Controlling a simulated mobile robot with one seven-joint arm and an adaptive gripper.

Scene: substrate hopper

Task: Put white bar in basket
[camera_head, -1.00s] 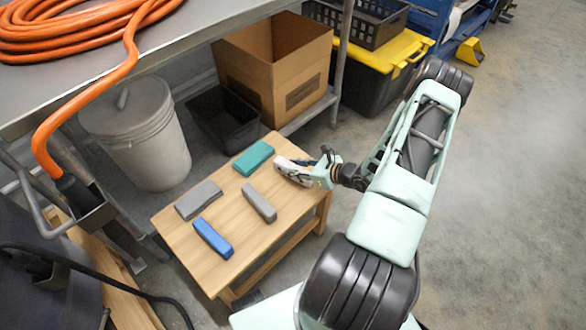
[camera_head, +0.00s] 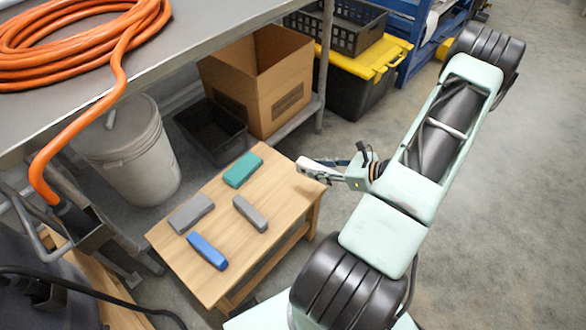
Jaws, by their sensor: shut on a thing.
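The white bar (camera_head: 308,165) is in my gripper (camera_head: 328,172), just above the right rear edge of the small wooden table (camera_head: 285,185). My gripper is shut on the bar, and its fingers are small and partly hidden in this view. A black open bin (camera_head: 208,122) sits behind the table, next to the cardboard box. A black lattice crate (camera_head: 345,38) sits on a yellow-lidded box at the back. I cannot tell which of these two is the basket.
On the table lie a teal bar (camera_head: 243,170), a blue bar (camera_head: 207,250) and two grey bars (camera_head: 191,212) (camera_head: 250,213). A cardboard box (camera_head: 265,85), a bucket (camera_head: 130,150) and the yellow-lidded box (camera_head: 380,60) stand behind. A metal bench (camera_head: 200,40) overhangs. Floor at right is clear.

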